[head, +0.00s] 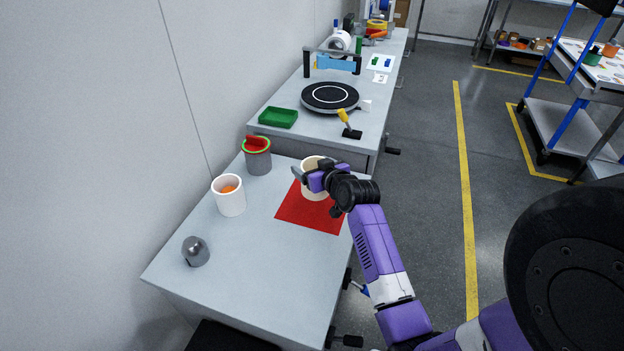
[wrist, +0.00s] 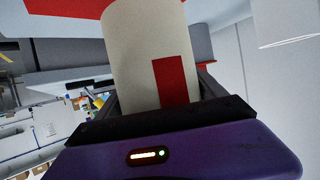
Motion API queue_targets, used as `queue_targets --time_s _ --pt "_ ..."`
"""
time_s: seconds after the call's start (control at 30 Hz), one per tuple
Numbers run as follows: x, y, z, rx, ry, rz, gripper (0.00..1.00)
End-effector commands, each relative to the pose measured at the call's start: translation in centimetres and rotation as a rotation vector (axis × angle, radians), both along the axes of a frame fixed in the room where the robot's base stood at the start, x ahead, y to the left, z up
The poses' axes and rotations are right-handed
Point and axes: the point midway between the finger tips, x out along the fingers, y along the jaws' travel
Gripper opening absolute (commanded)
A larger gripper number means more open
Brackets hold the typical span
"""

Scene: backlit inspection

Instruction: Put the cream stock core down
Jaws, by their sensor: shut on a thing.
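The cream stock core (head: 316,187) is a cream cylinder over the red mat (head: 298,216) on the near table. In the head view my gripper (head: 314,180) is at its near side and covers part of it. In the wrist view the cream core (wrist: 140,45) stands between the jaws of my gripper (wrist: 158,100), which is shut on it. A red patch shows on its side there. Part of the red mat (wrist: 60,6) shows at the top left. I cannot tell whether the core touches the mat.
On the near table (head: 255,270) stand a white cup (head: 230,198) with something orange inside, a grey can (head: 257,160) with a green rim and red piece, and a grey domed object (head: 195,251). A second table behind holds a black turntable (head: 330,97) and a green tray (head: 278,118).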

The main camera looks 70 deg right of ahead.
Motion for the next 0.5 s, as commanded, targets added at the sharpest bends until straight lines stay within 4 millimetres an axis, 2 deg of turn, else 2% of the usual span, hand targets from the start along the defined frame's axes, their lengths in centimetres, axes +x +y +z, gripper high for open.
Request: queue_targets --time_s 0.13,0.33,0.5 --pt "0.0 0.0 -1.0 0.0 0.0 0.0 0.33" --pt "0.0 0.0 -3.9 0.001 0.0 0.0 0.33" --pt "0.0 0.0 -4.7 -0.002 0.0 -0.001 0.33"
